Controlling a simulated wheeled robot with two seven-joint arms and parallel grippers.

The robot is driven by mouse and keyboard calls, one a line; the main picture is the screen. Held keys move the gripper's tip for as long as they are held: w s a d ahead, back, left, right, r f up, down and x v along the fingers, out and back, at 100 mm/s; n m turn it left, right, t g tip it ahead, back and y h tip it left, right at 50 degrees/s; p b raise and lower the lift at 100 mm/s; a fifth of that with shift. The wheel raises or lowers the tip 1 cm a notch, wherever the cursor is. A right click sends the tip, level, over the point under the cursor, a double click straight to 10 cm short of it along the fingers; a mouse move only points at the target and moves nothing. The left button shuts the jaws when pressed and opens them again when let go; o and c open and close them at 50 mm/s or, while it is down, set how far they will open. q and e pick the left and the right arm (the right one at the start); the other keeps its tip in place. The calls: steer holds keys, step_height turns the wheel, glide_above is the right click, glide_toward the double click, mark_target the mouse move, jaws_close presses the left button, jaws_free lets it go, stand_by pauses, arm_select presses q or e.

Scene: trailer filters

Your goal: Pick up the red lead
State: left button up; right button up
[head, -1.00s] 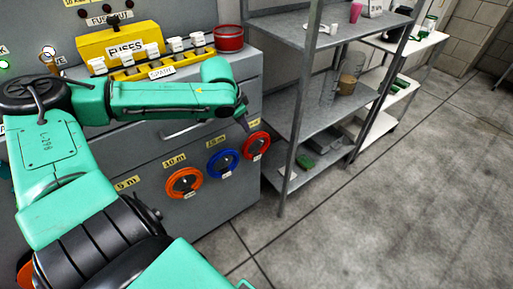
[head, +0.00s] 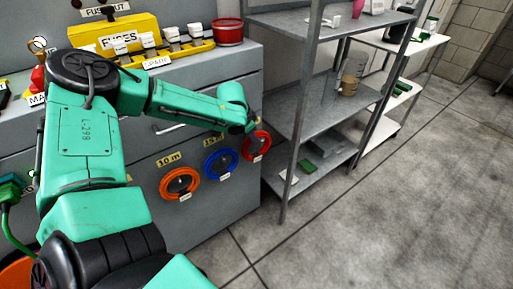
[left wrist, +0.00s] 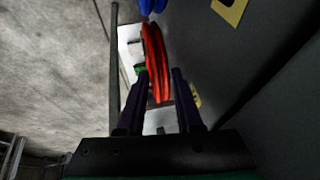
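The red lead (head: 257,146) is a coiled ring hanging on the front of the grey cabinet, at the right end of a row of coils. My left gripper (head: 251,127) is at its upper edge in the head view, small and mostly hidden by my wrist. In the left wrist view, the two dark fingers (left wrist: 161,74) are apart. The red lead (left wrist: 153,50) shows edge-on, with its near end in the gap between them. I cannot tell whether either finger touches it. My right gripper is not in view.
A blue coil (head: 221,164) and an orange coil (head: 180,184) hang left of the red one. A grey metal shelf (head: 310,100) stands close on the right. A yellow fuse box (head: 112,36) and red tin (head: 229,31) are on the cabinet top. Open floor lies right.

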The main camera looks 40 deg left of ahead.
arm_select(q)
jaws_close()
stand_by(1.3)
